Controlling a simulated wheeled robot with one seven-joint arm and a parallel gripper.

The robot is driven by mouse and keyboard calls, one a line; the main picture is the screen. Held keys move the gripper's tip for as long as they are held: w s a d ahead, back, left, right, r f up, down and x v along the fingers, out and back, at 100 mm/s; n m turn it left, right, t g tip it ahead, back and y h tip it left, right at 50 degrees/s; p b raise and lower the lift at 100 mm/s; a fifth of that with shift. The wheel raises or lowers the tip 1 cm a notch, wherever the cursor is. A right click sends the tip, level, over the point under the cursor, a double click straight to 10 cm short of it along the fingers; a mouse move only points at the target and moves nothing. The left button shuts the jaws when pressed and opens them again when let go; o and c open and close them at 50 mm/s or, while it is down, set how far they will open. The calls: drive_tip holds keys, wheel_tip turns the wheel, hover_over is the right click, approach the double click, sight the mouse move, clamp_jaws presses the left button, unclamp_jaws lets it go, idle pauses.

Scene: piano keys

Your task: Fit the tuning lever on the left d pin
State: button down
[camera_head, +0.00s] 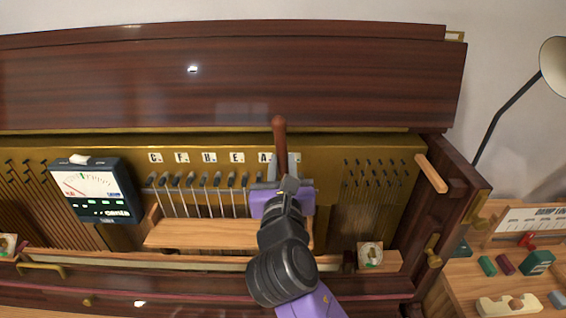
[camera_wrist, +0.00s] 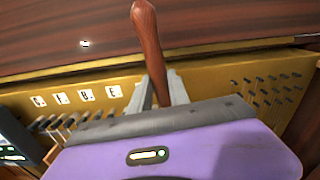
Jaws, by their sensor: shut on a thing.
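The tuning lever (camera_head: 279,140) has a reddish-brown wooden handle. It stands up from my gripper (camera_head: 282,184) in the head view, in front of the brass-coloured plate (camera_head: 334,165). In the wrist view the lever (camera_wrist: 148,45) rises between the two grey fingers of my gripper (camera_wrist: 161,95), which are shut on it. A row of dark tuning pins (camera_head: 204,181) runs left of my gripper under letter tiles (camera_head: 209,157). The tiles near my gripper are partly covered by the lever. The lever's lower end and the pins behind my gripper are hidden, so I cannot tell whether it touches a pin.
A tuning meter (camera_head: 95,188) stands left of the pin row. A wooden ledge (camera_head: 190,235) lies below the strings. More pins (camera_head: 372,171) sit at the right. The raised dark wood lid (camera_head: 330,75) is behind. A side table with small items and a lamp (camera_head: 553,68) are at right.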

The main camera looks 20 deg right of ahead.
drive_tip(key=shift+p+x, duration=0.85)
drive_tip(key=shift+x, duration=0.65)
idle(0.9)
drive_tip(key=shift+w+d, duration=0.1)
drive_tip(key=shift+w, duration=0.15)
drive_tip(key=c, duration=1)
unclamp_jaws()
drive_tip(key=o, duration=0.6)
drive_tip(key=shift+c, duration=0.2)
drive_tip(key=shift+f, duration=0.1)
drive_tip(key=shift+p+v, duration=1.35)
drive_tip(key=shift+v, duration=3.05)
